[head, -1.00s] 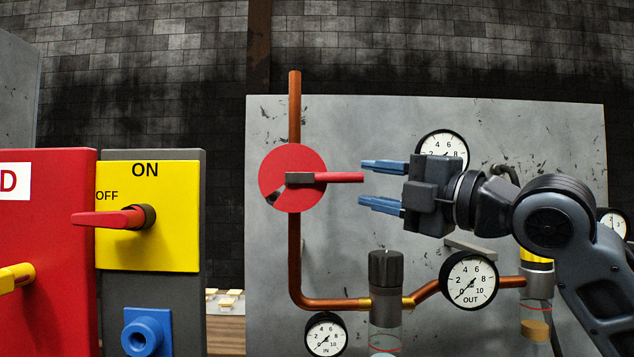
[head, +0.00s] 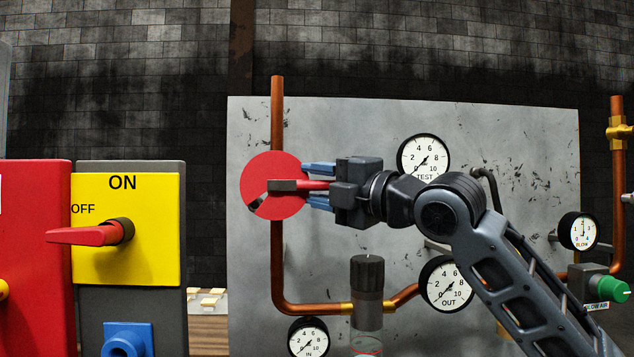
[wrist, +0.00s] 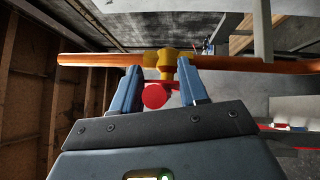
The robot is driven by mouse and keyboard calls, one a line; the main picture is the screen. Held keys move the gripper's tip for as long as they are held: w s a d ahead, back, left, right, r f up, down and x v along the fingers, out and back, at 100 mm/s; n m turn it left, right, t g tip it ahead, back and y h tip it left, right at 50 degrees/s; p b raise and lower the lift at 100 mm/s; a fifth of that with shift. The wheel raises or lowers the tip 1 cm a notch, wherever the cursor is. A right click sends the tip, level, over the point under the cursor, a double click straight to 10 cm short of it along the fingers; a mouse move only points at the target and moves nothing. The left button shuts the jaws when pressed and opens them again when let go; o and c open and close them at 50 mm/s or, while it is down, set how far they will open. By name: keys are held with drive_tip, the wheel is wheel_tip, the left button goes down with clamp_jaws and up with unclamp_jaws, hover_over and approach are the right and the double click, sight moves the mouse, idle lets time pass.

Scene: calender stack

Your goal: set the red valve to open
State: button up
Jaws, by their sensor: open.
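The red valve has a round red plate (head: 262,198) on the vertical copper pipe and a red lever (head: 312,185) pointing right, across the pipe. My gripper (head: 318,186) is open, its blue fingers above and below the lever in the head view. The lever lies between them with gaps visible on both sides. In the wrist view, the red valve handle (wrist: 155,95) shows between the two fingers (wrist: 163,92), in front of a brass valve body (wrist: 165,65) on the copper pipe. The outer lever end is hidden by my gripper in the head view.
A grey panel (head: 520,150) carries the copper pipe (head: 277,270), a TEST gauge (head: 423,157), an OUT gauge (head: 448,284) and a filter (head: 367,290) below my arm. At left stands a yellow switch plate (head: 150,255) with a red handle (head: 90,235).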

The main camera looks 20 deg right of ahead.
clamp_jaws()
idle(0.3)
